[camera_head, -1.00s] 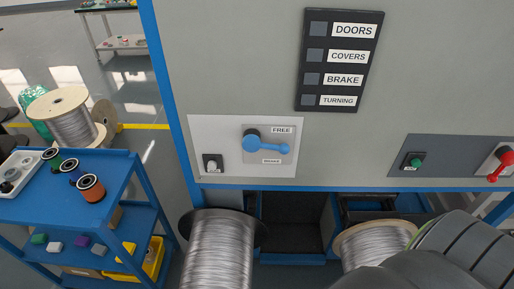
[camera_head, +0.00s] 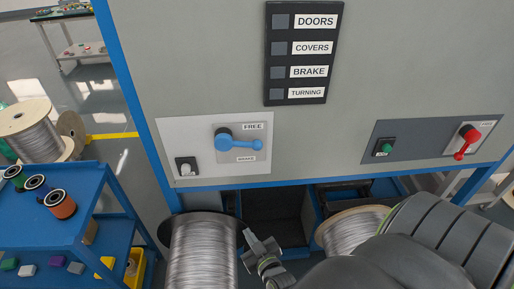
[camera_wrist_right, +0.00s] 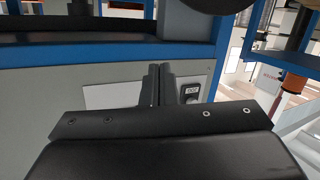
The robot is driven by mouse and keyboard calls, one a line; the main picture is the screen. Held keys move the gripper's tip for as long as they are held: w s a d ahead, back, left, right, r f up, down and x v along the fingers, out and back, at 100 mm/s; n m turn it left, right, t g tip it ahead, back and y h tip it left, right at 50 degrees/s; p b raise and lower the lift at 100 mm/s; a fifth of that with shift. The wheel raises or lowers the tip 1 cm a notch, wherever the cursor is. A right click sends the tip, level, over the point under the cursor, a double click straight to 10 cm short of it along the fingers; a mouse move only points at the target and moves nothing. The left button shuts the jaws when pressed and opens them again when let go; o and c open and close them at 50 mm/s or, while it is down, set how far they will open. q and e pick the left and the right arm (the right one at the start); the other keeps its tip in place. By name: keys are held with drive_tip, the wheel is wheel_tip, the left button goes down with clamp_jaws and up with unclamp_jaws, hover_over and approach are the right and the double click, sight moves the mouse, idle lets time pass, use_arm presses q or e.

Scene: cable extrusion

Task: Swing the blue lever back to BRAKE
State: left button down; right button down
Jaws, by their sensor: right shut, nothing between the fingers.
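The blue lever (camera_head: 238,143) is on a light plate on the grey machine front. Its arm points right, between the FREE label (camera_head: 252,126) above and the BRAKE label (camera_head: 246,158) below. My right gripper (camera_head: 262,243) is below and slightly right of the lever, apart from it, near the spool under the machine's front edge. In the right wrist view its two fingers (camera_wrist_right: 159,84) are together with nothing between them. The lever cannot be made out in that view. My left gripper is not in view.
A wire spool (camera_head: 202,255) stands below the lever plate, another (camera_head: 350,228) to its right. A red lever (camera_head: 465,142) and green button (camera_head: 385,147) are at right. An indicator panel (camera_head: 303,103) is above. A blue cart (camera_head: 62,235) stands at left.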

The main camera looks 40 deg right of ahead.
drive_tip(key=d+r+m+t+h, duration=0.2)
drive_tip(key=r+h, duration=0.3)
drive_tip(key=r, duration=0.8)
drive_tip(key=d+r+m+t+h, duration=0.2)
drive_tip(key=r+m+h, duration=0.2)
drive_tip(key=r, duration=0.9)
drive_tip(key=shift+r+h, duration=0.2)
drive_tip(key=shift+h, duration=0.5)
wheel_tip(320, 180, up, 6)
drive_tip(key=p, duration=0.5)
hover_over(258, 147)
drive_tip(key=s+a, duration=0.1)
drive_tip(key=a, duration=0.1)
drive_tip(key=f, duration=0.1)
drive_tip(key=d+f+b, duration=0.1)
drive_tip(key=f, duration=0.1)
drive_tip(key=shift+f, duration=1)
drive_tip(key=shift+d, duration=0.1)
